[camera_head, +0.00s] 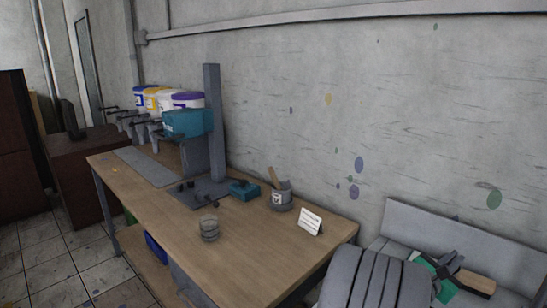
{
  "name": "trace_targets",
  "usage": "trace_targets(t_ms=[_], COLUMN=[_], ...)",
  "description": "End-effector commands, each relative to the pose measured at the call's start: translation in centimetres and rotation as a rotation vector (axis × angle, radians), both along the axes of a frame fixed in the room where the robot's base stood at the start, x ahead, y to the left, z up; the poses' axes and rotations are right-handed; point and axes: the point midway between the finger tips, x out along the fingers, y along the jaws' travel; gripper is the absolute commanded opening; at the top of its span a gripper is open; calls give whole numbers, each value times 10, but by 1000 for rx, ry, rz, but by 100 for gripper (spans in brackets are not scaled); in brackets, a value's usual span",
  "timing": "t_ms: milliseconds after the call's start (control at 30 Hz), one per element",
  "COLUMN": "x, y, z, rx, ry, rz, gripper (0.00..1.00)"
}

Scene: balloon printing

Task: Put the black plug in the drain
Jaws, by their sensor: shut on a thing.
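I cannot make out the black plug or the drain for certain. My gripper cannot be picked out, and nor can anything held in it. A ribbed grey shape (370,281) fills the lower right and hides what is behind it. Just past it lies a cluttered black and green item (438,270) with a tan, rounded piece (476,282). It is too small and overlapped to tell what it is. The grey unit (460,233) with a raised back panel stands behind these, against the wall.
A long wooden table (250,242) runs along the wall. It holds a printing machine (188,123) with several colored pots, a glass jar (209,230), a grey cup (281,200) with sticks, a teal block (243,190) and a white card (310,222). Tiled floor (40,255) is clear at left.

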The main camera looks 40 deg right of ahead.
Motion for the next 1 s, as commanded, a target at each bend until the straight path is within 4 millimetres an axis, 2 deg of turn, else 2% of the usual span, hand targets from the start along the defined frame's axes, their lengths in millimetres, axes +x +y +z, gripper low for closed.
trace_targets(t_ms=[133, 233, 333, 467, 667, 767, 867, 967, 1000], x=[-28, -39, -34, -12, 38, 69, 108, 158, 179], y=[9, 18, 30, 45, 71, 88, 111, 144, 161], z=[-12, -19, -24, -27, -31, -32, -33, -35, -35], rx=[2, 1, 0, -1, 0, -2, -1, 0, 0], ry=[3, 2, 1, 0, -1, -1, 0, 0, 0], rz=[-81, -119, -127, -103, -14, 49, 134, 253, 310], gripper=[0, 0, 0, 0, 0, 0, 0, 0, 0])
